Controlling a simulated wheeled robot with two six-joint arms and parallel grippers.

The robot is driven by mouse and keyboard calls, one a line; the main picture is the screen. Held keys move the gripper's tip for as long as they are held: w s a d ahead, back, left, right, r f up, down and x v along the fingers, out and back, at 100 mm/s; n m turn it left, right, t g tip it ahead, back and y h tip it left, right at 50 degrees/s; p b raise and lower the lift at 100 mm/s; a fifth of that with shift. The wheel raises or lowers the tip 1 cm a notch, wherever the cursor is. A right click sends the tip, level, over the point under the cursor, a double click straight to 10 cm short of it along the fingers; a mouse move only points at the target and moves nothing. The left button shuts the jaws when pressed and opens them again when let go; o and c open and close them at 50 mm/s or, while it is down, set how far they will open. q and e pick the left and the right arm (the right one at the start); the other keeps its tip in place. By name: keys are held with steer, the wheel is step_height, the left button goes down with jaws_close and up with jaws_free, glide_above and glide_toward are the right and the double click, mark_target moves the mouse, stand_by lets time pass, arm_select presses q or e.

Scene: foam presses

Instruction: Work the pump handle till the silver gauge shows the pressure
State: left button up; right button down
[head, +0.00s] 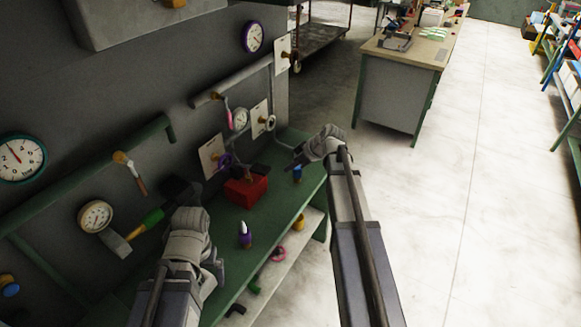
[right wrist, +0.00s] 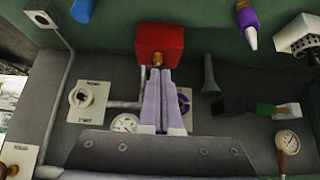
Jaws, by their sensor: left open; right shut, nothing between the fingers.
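A small silver-rimmed gauge (head: 240,118) is on the wall behind the green bench; it also shows in the right wrist view (right wrist: 125,123). Its needle is too small to read. A lever handle with a green sleeve (head: 153,217) sticks out from the wall on the left, with a black end piece; it also shows in the right wrist view (right wrist: 265,110). I cannot tell for sure that it is the pump handle. My left gripper (head: 190,203) is open near the black end, with contact unclear. My right gripper (right wrist: 161,75) is shut and empty, its tips near the red box.
A red box (head: 246,191) with a brass fitting (right wrist: 157,60) stands on the green bench (head: 210,275). A teal-rimmed gauge (head: 20,157) and a purple-rimmed gauge (head: 253,37) are on the wall. Floor on the right is clear.

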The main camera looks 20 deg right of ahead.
stand_by(0.6)
steer(key=w+a+r+p, duration=0.3)
steer(key=w+r+p, duration=0.1)
steer(key=r+p, duration=0.4)
steer(key=shift+w+a+r, duration=0.15)
steer(key=shift+w, duration=0.15)
steer(key=b, duration=0.8)
glide_above(259, 167)
steer(key=s+d, duration=0.1)
steer(key=s, duration=0.1)
steer(key=f, duration=0.8)
steer(key=shift+d+f, duration=0.15)
steer(key=shift+d, duration=0.05)
step_height(259, 167, down, 2)
steer(key=shift+f+b, duration=0.15)
steer(key=shift+b, duration=0.9)
steer(key=shift+s+d+f+b, duration=0.1)
steer(key=shift+f+b, duration=0.65)
